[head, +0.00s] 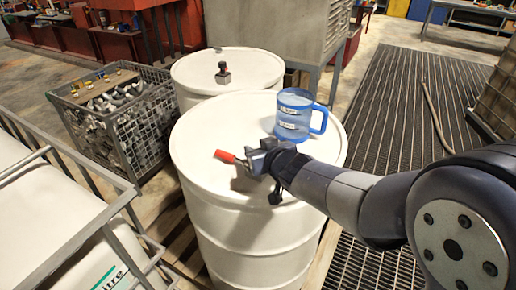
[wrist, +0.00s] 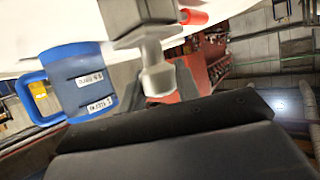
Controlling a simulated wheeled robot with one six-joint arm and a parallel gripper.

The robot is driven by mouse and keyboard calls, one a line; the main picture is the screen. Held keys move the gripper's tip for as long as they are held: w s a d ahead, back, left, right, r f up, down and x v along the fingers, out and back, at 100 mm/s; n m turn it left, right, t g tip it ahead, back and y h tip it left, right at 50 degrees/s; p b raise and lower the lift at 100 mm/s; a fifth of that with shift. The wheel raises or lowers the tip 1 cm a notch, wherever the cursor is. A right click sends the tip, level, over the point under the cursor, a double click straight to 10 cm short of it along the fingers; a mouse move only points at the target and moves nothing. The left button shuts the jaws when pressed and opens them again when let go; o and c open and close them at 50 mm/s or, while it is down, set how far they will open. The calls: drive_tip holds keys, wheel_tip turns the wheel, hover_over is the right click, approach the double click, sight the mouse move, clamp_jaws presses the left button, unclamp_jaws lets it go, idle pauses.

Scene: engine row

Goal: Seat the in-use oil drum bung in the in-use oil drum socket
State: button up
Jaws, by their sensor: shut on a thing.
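My gripper (head: 268,158) is over the top of the near white oil drum (head: 215,130), shut on a grey metal piece, taken as the bung (head: 256,160). In the wrist view the bung (wrist: 157,78) shows a faceted end and short stem between the dark fingers, leading to a wider block. A red cylinder (head: 226,156) points left beside it; it also shows in the wrist view (wrist: 193,17). I cannot tell whether it is joined to the bung. Whether the bung touches the drum top is unclear. I cannot make out the socket; the gripper and bung may hide it.
A blue-rimmed jug (head: 293,116) with labels stands on the near drum, just behind my gripper. A wire crate of parts (head: 125,130) and a railing (head: 60,160) are at left.

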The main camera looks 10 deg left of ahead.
drive_tip(key=o, duration=1.1)
drive_tip(key=shift+p+v, duration=1.8)
drive_tip(key=shift+v, duration=3.65)
drive_tip(key=b+x, duration=0.3)
drive_tip(key=x, duration=0.8)
drive_tip(key=shift+f+b, duration=0.15)
drive_tip(key=shift+b, duration=0.25)
drive_tip(key=shift+r+p, duration=0.7)
drive_tip(key=shift+r, duration=0.1)
drive_tip(key=shift+r+p, duration=0.4)
drive_tip(key=shift+r, duration=0.1)
